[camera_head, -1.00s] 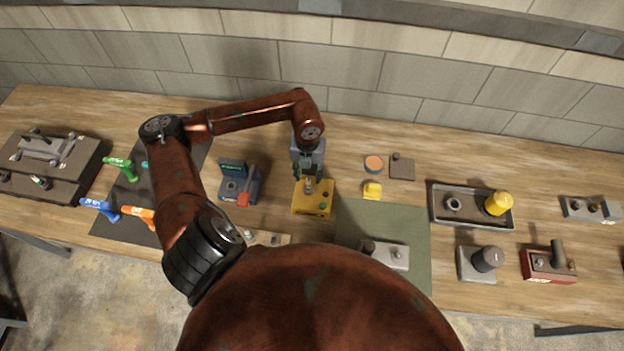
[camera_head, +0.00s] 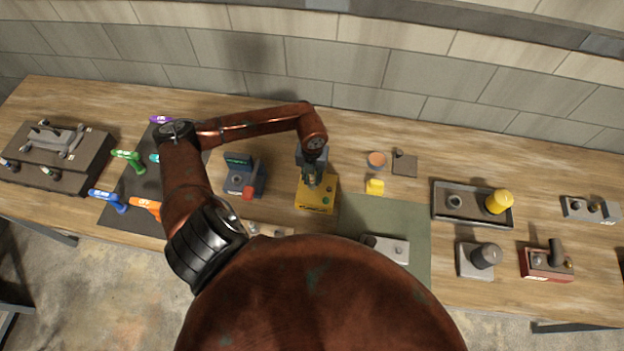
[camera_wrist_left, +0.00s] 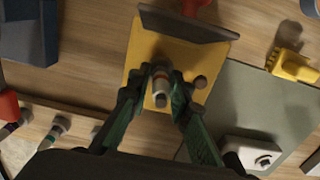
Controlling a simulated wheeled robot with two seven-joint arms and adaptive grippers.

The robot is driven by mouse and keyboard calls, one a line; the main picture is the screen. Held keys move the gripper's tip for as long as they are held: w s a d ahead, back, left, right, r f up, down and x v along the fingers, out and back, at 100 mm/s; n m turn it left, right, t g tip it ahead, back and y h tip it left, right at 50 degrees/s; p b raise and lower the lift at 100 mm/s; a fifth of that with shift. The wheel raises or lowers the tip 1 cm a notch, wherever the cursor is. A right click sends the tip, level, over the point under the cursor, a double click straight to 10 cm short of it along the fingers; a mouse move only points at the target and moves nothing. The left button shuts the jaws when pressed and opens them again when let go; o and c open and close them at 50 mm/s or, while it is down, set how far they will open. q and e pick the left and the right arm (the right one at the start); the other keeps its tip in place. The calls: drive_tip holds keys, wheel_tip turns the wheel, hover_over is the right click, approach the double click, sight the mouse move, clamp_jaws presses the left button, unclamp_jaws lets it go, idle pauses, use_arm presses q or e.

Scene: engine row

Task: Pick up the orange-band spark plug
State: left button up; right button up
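A pale spark plug (camera_wrist_left: 160,82) with a metal end and what looks like a reddish-orange band stands on the yellow block (camera_wrist_left: 144,58). The yellow block is also in the head view (camera_head: 313,203), below my left gripper (camera_head: 317,180), which hides the plug there. In the left wrist view, the green fingers of my left gripper (camera_wrist_left: 159,90) stand one on each side of the plug. They look open, with narrow gaps beside it; contact is not clear. My right gripper is not in view.
Other banded plugs (camera_wrist_left: 58,128) lie at the lower left of the wrist view. A blue-grey device with a red part (camera_head: 245,180) stands left of the block. A small yellow object (camera_head: 375,187) and a green mat (camera_head: 410,217) are to its right.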

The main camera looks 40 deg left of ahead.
use_arm(q)
clamp_jaws()
